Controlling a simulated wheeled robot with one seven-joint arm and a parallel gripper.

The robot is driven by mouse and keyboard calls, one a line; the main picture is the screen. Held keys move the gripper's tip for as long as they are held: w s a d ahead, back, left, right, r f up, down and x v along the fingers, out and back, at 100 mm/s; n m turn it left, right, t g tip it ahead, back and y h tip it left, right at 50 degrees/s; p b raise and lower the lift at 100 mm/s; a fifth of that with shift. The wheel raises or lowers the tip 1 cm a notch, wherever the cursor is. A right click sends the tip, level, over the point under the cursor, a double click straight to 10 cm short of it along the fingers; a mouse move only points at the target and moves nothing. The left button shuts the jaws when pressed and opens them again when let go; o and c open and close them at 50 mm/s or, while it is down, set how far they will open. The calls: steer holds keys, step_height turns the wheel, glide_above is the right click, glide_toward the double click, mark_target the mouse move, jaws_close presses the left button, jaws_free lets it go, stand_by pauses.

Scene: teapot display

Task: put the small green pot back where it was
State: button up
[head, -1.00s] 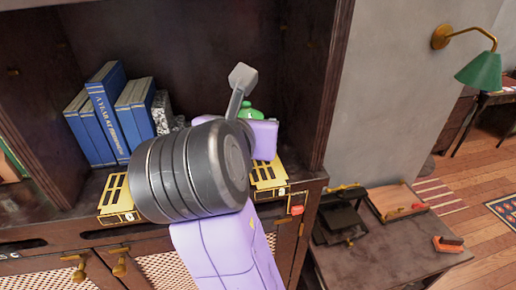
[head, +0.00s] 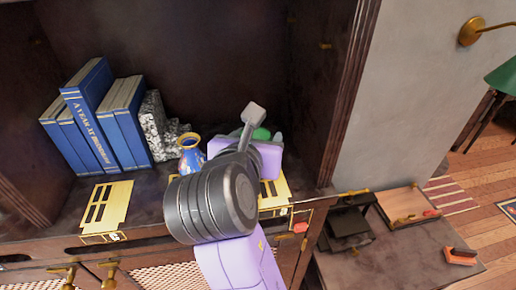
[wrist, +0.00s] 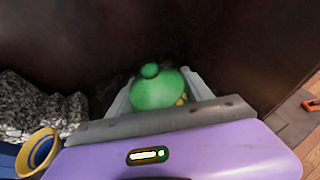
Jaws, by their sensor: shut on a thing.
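The small green pot (wrist: 158,92) is between the two fingers of my gripper (wrist: 160,95) in the wrist view, its round knob upward. My gripper is shut on it. In the head view only the top of the green pot (head: 262,133) shows behind my purple gripper housing and wrist. The pot is over the right part of the shelf, near a yellow slotted plate (head: 278,189). My wrist hides the pot's underside, so I cannot tell whether it touches the shelf.
A blue and gold vase (head: 190,155) stands just left of my gripper. Blue books (head: 95,115) and a grey stone bookend (head: 152,125) are further left. Another yellow slotted plate (head: 107,205) lies bare at the front left. The cabinet's right side wall (head: 345,100) is close by.

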steer(key=shift+f, duration=1.6)
steer(key=shift+f, duration=0.15)
steer(key=o, duration=1.6)
steer(key=shift+c, duration=0.2)
steer(key=b+v, duration=0.1)
steer(key=v, duration=1.1)
steer(key=shift+s, duration=0.1)
